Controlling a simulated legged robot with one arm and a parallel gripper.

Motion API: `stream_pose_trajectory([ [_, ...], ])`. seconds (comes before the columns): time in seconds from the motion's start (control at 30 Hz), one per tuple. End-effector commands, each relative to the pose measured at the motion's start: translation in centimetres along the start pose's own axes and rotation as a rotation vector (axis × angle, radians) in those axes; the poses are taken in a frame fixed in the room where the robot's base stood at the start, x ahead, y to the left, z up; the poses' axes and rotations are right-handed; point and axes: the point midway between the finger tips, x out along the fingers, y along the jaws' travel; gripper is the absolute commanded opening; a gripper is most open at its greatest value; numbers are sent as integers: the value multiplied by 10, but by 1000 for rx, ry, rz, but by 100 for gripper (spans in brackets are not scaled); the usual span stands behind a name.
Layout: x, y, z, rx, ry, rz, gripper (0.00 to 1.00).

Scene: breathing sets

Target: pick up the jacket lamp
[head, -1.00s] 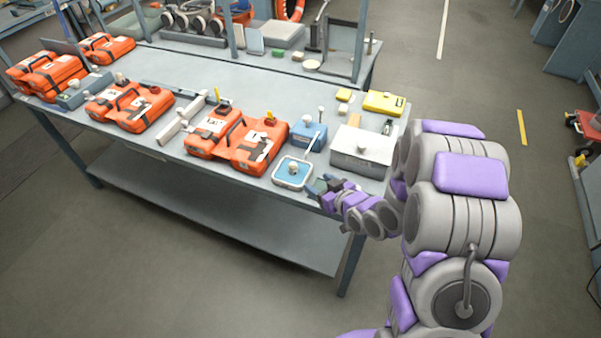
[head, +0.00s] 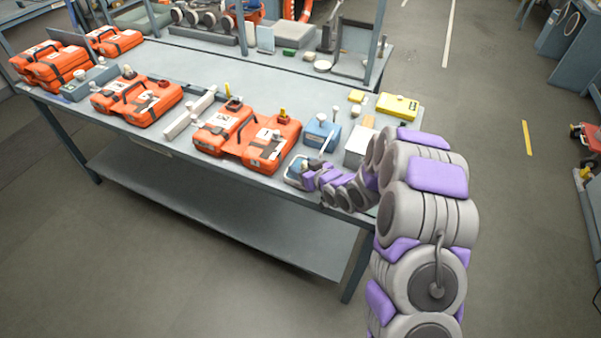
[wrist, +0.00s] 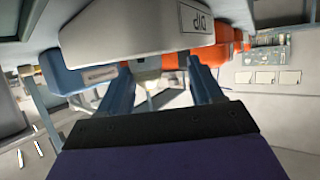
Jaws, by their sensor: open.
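A small pale piece, which I take to be the jacket lamp, shows between my fingertips in the wrist view (wrist: 147,70). Its outline is partly hidden there, and contact cannot be told. In the head view my gripper (head: 305,173) is at the front edge of the bench, over the small blue-lined tray (head: 289,176), and covers much of it. In the wrist view my gripper (wrist: 159,68) has its two dark blue fingers spread apart, with nothing clamped.
A large pale block marked DIP (wrist: 130,30) fills the top of the wrist view, close to the fingers. A blue box (head: 322,133), a white box (head: 357,150) and orange cases (head: 270,143) crowd the tray. The yellow case (head: 397,107) lies behind.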

Motion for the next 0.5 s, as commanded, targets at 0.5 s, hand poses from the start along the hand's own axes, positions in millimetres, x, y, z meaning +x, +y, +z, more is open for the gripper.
stream_pose_trajectory([
  [0.5,24,-1,1,-1,-3,3,59],
])
